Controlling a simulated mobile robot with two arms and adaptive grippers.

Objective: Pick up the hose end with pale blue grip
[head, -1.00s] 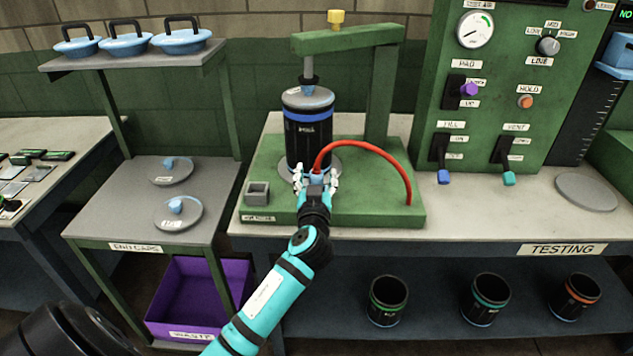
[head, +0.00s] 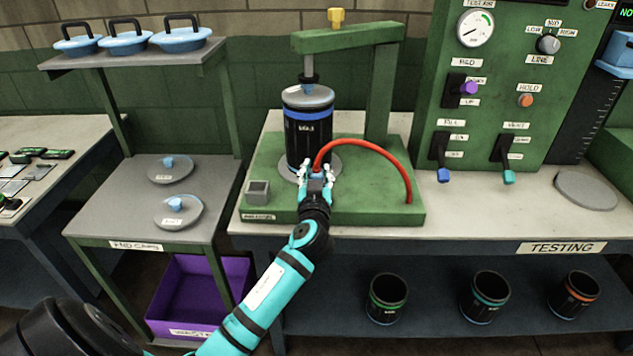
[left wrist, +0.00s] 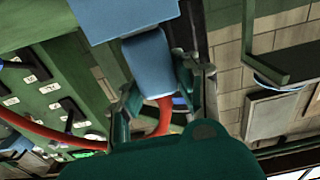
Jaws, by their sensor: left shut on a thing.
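The pale blue grip (head: 316,184) of the hose end is low in front of the black sleeve (head: 308,140) on the green test stand. My left gripper (head: 317,178) is shut on this grip, with one finger on each side. In the left wrist view the pale blue grip (left wrist: 150,62) sits between the fingers. The red hose (head: 385,158) arches from the grip to the right side of the stand base; part of it also shows in the left wrist view (left wrist: 162,118). Whether the hose end touches the sleeve is hidden. My right gripper is out of view.
The green press frame (head: 378,95) stands over the sleeve. A green panel with knobs and levers (head: 500,100) is to the right. Two end caps (head: 178,212) lie on the left shelf, above a purple bin (head: 195,300). Several sleeves stand on the lower shelf.

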